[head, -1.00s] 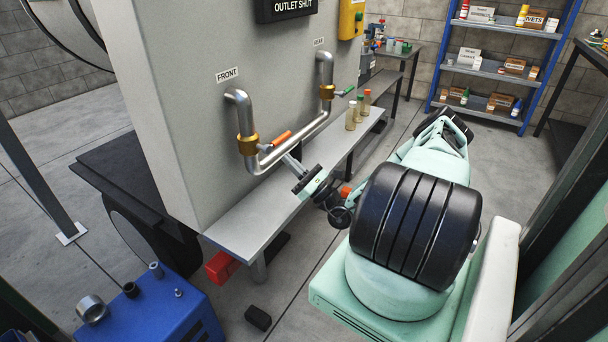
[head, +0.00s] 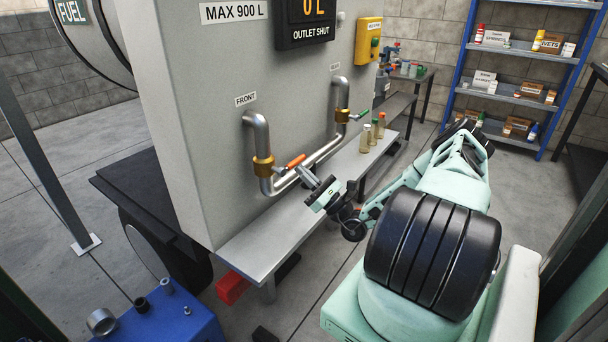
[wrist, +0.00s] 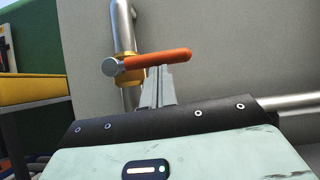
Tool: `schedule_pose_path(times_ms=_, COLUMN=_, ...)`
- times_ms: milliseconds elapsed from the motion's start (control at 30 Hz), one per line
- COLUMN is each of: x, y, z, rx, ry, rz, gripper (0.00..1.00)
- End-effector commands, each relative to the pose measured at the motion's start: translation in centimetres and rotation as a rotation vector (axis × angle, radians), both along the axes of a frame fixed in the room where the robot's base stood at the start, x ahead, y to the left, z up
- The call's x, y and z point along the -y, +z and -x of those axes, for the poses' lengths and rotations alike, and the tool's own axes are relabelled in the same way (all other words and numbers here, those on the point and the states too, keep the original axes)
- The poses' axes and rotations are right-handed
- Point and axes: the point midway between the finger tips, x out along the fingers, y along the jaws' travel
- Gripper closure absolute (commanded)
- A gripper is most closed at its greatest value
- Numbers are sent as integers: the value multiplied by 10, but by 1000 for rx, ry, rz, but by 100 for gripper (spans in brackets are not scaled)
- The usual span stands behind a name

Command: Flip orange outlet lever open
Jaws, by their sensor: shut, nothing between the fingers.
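The orange lever (head: 296,161) sticks out sideways from the brass valve (head: 263,166) on the front pipe of the grey tank wall. In the wrist view the orange lever (wrist: 160,60) lies nearly level, with a round silver pivot at its left end. My gripper (head: 303,174) is just below and in front of the lever, fingers pointing at it. In the wrist view my gripper (wrist: 159,72) has its fingers together, their tips just under the lever's middle. I cannot tell whether they touch it. The display (head: 308,22) reads 0 L, OUTLET SHUT.
A green lever (head: 361,115) sits on the rear pipe's valve. Several sample bottles (head: 373,134) stand on the grey bench (head: 259,239) below the pipes. A blue shelf (head: 464,62) stands at the back right.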

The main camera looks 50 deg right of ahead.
Motion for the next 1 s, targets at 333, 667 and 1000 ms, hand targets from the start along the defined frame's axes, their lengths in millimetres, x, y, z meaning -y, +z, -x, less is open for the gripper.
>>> schedule_pose_path(times_ms=333, x=2, y=5, z=0, rx=5, ry=0, rz=52, gripper=100)
schedule_pose_path(times_ms=667, x=5, y=16, z=-1, rx=15, ry=0, rz=183, gripper=100)
schedule_pose_path(times_ms=1000, x=8, y=40, z=-1, rx=39, ry=-1, rz=487, gripper=100)
